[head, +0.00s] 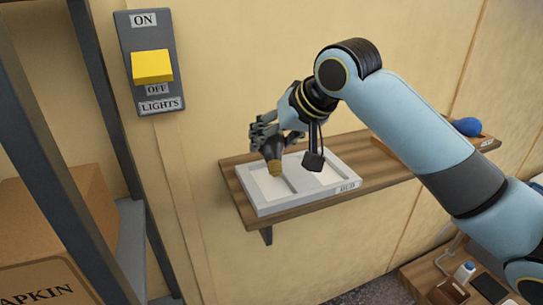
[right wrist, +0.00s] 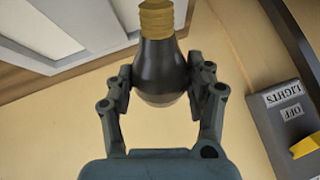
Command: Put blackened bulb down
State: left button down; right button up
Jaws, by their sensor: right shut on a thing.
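The blackened bulb (head: 273,152) is dark with a brass screw base pointing down in the head view. My right gripper (head: 268,136) is shut on its glass part, with a finger on each side. The right wrist view shows the bulb (right wrist: 161,70) between the fingers of the gripper (right wrist: 162,84). In the head view the bulb appears over the left part of a white divided tray (head: 262,210) with a label on its front; I cannot tell whether it touches the tray. My left gripper is not in view.
The tray stands on a wooden wall shelf (head: 400,183). A blue object (head: 467,126) lies at the shelf's right end. A light switch panel (head: 149,60) with a yellow lever is on the wall at left. A dark rack with a cardboard box (head: 50,240) stands at far left.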

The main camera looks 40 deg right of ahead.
aim_at(272, 158)
jog(key=shift+a+f, duration=0.2)
notch_tip(272, 158, down, 3)
jog(key=shift+f, duration=0.2)
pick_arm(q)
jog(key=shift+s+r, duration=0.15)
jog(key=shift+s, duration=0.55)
pick_arm(e)
jog(key=shift+f, duration=0.25)
jog(key=shift+f, duration=0.15)
jog(key=o, duration=0.9)
jog(key=shift+c, duration=0.2)
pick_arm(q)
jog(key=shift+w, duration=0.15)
